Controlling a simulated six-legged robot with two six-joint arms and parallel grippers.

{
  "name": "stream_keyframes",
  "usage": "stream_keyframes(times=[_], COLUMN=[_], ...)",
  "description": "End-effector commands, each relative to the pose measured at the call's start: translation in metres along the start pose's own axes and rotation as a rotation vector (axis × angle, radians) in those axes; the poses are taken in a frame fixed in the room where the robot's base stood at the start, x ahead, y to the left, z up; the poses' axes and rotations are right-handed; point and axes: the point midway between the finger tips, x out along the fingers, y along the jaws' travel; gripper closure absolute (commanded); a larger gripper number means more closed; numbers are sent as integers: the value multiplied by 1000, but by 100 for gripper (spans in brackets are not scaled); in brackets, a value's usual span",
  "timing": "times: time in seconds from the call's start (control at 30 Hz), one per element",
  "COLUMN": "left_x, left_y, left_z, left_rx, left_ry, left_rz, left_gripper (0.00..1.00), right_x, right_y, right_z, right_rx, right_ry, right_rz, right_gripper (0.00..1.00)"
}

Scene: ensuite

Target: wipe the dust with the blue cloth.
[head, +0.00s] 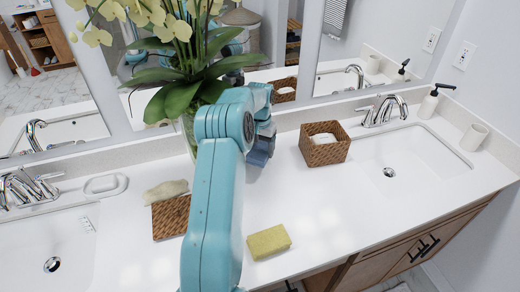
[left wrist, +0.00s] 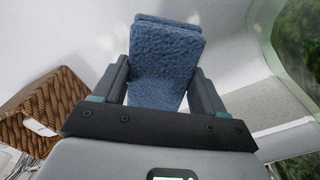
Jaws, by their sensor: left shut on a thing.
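My left gripper (head: 263,135) is at the back of the white counter (head: 310,215), near the mirror and just right of the vase. In the left wrist view the fingers (left wrist: 165,88) are shut on the folded blue cloth (left wrist: 165,60). The cloth (head: 260,153) hangs below the gripper in the head view, partly hidden by my arm. I cannot tell whether it touches the counter. I cannot make out dust in either view. My right gripper is not in view.
A wicker basket (head: 324,152) stands right of the cloth. A glass vase (head: 188,135) with orchids is left of it. A yellow sponge (head: 268,242) lies near the front edge. Sinks (head: 400,160) lie at both sides. A second wicker box (head: 171,217) is left of my arm.

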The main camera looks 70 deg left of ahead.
Motion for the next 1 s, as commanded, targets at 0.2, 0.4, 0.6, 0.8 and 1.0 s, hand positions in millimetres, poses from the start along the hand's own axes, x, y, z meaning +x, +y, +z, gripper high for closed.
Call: stream_keyframes(times=[0.2, 0.4, 0.6, 0.8, 1.0], left_x=[1, -14, -30, -29, -26], left_y=[0, 0, 0, 0, 20], left_z=[0, 0, 0, 0, 0], left_rx=[0, 0, 0, 0, 28], left_ry=[0, 0, 0, 0, -1], left_rz=[0, 0, 0, 0, 2], left_gripper=[53, 53, 53, 53, 53], right_x=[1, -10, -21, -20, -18], right_y=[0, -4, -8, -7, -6], right_z=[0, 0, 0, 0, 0], right_rx=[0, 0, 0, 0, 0], right_ry=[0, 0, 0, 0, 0], right_rz=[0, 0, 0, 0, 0], right_gripper=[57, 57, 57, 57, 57])
